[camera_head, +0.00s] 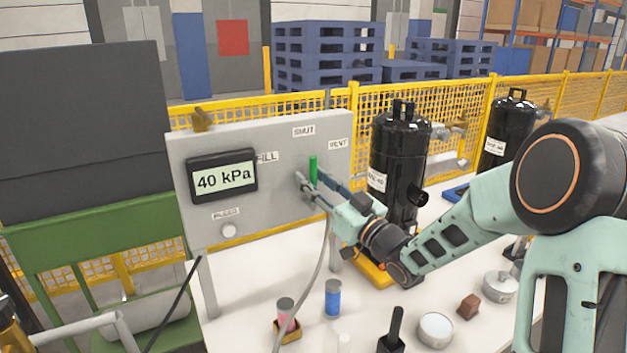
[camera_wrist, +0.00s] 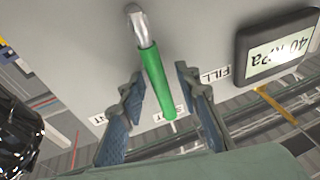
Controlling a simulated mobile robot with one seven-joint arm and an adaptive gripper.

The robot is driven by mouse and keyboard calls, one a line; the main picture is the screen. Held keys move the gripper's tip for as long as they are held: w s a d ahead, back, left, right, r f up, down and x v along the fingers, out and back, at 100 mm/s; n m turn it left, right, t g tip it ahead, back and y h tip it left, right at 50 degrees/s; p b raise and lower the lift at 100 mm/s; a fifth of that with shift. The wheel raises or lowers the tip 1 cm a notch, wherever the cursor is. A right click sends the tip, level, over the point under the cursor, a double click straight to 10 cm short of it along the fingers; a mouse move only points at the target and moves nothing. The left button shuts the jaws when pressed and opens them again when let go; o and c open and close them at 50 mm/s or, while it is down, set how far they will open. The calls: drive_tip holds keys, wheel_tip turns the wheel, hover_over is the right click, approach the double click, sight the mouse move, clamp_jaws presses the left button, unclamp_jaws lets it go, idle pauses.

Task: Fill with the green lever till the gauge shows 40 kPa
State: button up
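The gauge (camera_head: 223,176) on the grey panel (camera_head: 285,135) reads 40 kPa. It also shows upside down in the wrist view (camera_wrist: 278,46). The green lever (camera_head: 313,168) stands about upright, its tip towards the SHUT label (camera_head: 304,131), between FILL (camera_head: 267,157) and VENT (camera_head: 338,144). In the wrist view the green lever (camera_wrist: 157,82) hangs from its metal pivot between the two fingers. My gripper (camera_head: 311,182) is at the lever. In the wrist view my gripper (camera_wrist: 159,78) is open, with a gap on each side of the lever.
A black tank (camera_head: 398,155) stands close right of my gripper. A blue cylinder (camera_head: 332,298) and several small items stand on the white table in front. Yellow mesh fencing (camera_head: 455,122) runs behind.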

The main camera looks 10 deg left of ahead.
drive_tip(key=v, duration=1.2)
